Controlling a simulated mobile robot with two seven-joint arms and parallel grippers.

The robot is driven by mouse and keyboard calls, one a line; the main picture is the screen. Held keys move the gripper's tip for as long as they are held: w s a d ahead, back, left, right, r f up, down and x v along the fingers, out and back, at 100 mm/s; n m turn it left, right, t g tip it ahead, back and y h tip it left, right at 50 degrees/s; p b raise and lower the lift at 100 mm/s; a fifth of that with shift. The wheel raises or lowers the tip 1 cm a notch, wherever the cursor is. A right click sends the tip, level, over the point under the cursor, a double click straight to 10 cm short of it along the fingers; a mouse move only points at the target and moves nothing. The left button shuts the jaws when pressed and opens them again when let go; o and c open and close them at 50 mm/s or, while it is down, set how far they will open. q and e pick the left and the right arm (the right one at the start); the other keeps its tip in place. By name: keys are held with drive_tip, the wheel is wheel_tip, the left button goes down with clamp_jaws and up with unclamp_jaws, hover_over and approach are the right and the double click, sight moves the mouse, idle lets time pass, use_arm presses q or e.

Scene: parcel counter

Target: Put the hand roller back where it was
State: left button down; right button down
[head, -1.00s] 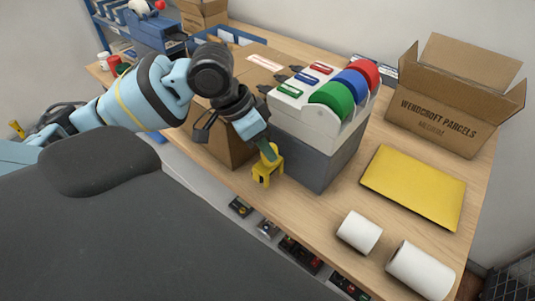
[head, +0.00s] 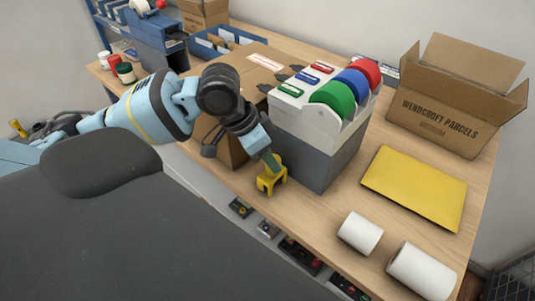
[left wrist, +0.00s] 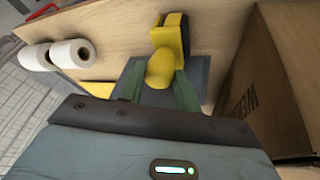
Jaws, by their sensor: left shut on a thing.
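The hand roller (head: 270,182) is yellow and hangs from my left gripper (head: 272,162) near the table's front edge, just left of the grey base of the tape dispenser. In the left wrist view, my left gripper (left wrist: 158,92) has its green fingers shut on both sides of the roller's rounded yellow handle (left wrist: 163,68). The roller's head (left wrist: 168,38) points away from the camera, with a dark part at its side. I cannot tell whether the roller touches the table. My right gripper is not in view.
The dispenser (head: 312,112) with green, blue and red rolls stands close on the right. A closed carton (head: 230,148) is behind my gripper. A yellow envelope (head: 415,187), two white paper rolls (head: 360,232) and an open carton (head: 435,115) are farther right. Bare wood lies in front.

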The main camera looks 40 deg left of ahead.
use_arm(q)
drive_tip(key=shift+s+f, duration=0.2)
drive_tip(key=shift+f, duration=0.45)
drive_tip(key=c, duration=1.3)
unclamp_jaws()
drive_tip(key=shift+f, duration=0.1)
drive_tip(key=shift+o, duration=1.4)
drive_tip(key=shift+w, duration=0.15)
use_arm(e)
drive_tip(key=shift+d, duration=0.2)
use_arm(q)
drive_tip(key=shift+r, duration=0.3)
drive_tip(key=shift+r, duration=0.25)
drive_tip(key=p+v, duration=0.1)
drive_tip(key=v, duration=1.1)
drive_tip(key=shift+r, duration=0.35)
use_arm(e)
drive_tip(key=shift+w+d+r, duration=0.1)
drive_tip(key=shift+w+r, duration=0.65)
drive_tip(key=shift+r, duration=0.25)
use_arm(q)
drive_tip(key=shift+w, duration=0.1)
